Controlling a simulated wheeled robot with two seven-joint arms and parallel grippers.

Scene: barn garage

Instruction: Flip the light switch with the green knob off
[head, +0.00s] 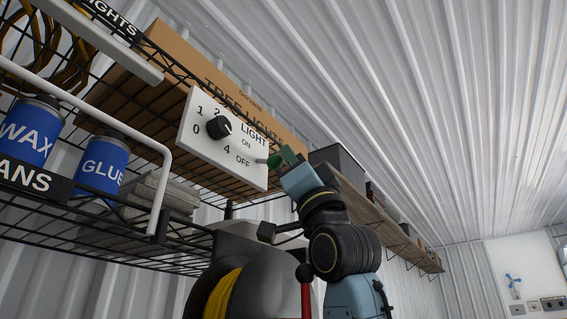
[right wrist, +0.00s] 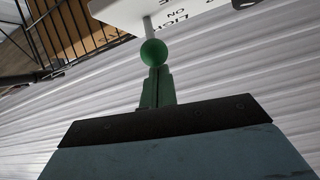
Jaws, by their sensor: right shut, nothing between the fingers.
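The white light panel (head: 215,159) hangs from the wire shelf in the head view, tilted in the picture. It carries a black numbered dial (head: 219,127) and a switch with a small round green knob (head: 274,160) on a short stem beside the ON and OFF labels. I cannot tell which way the stem leans. My right gripper (head: 288,154) is shut and empty, its green fingers right by the knob. In the right wrist view the green knob (right wrist: 153,53) sits just beyond the shut fingertips (right wrist: 156,70); whether they touch is unclear. My left gripper is not in view.
A wire shelf (head: 90,240) with blue WAX (head: 30,132) and GLUE (head: 102,164) cans is left of the panel. A cardboard box (head: 190,65) lies behind and above it. A reel with yellow cord (head: 225,295) is below. Space right of my arm is free.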

